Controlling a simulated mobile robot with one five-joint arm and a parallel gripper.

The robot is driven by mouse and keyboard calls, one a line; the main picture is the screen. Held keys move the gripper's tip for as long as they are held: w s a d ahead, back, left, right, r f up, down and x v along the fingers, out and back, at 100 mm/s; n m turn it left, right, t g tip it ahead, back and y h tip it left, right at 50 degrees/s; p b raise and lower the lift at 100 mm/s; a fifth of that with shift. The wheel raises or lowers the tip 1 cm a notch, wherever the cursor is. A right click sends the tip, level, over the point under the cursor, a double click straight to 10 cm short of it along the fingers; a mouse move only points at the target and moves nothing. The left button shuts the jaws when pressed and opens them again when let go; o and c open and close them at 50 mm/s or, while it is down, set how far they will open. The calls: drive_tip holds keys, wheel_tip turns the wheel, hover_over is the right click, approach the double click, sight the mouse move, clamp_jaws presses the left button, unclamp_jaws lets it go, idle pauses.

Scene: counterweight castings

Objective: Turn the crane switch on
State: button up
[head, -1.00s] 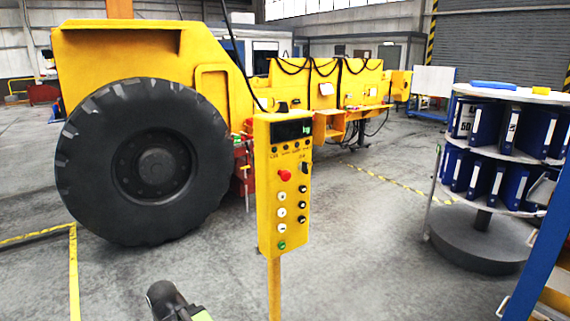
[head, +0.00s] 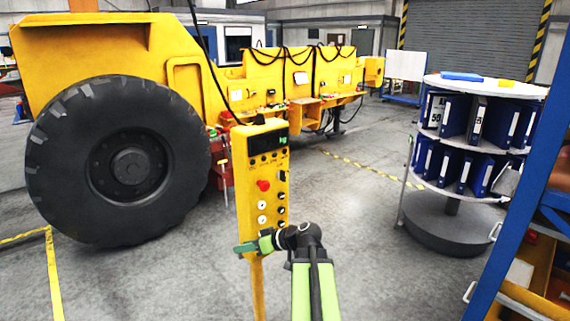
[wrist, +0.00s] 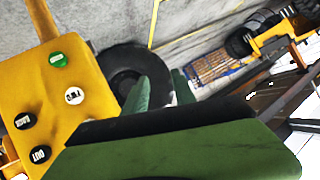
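The yellow control box (head: 263,180) stands upright on a yellow post in the head view. It bears a dark display, a red mushroom button (head: 263,185), white buttons and a column of black knobs (head: 282,196) on its right. I cannot read which control is the crane switch. My gripper (head: 247,247) is in front of the box's lower end, pointing left, and hides its bottom. In the wrist view the box's face (wrist: 60,95) is at the left, with a green button and labelled buttons. The green fingers hold nothing visible; their gap is unclear.
A large black tyre (head: 125,160) on a yellow machine stands behind the box at left. A round shelf rack (head: 484,90) with blue binders stands at right. A blue-framed rack (head: 535,170) is at the right edge. Grey floor is open between the box and the racks.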

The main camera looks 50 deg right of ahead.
drive_tip(key=s+d+r+t+h+p, duration=0.1)
drive_tip(key=s+d+r+t+h, duration=0.1)
drive_tip(key=s+d+r, duration=0.45)
drive_tip(key=s+d+r+t+h+p, duration=0.1)
drive_tip(key=d+r+t+h, duration=0.2)
drive_tip(key=d, duration=0.6)
drive_tip(key=m+t+h+p, duration=0.1)
drive_tip(key=t+h, duration=0.1)
approach(285, 176)
drive_tip(key=shift+y, duration=0.4)
drive_tip(key=w, duration=0.6)
drive_tip(key=w+d, duration=0.1)
drive_tip(key=w, duration=0.2)
drive_tip(key=shift+w+d+r, duration=0.1)
drive_tip(key=shift+w+r, duration=0.05)
drive_tip(key=shift+w, duration=0.05)
clamp_jaws()
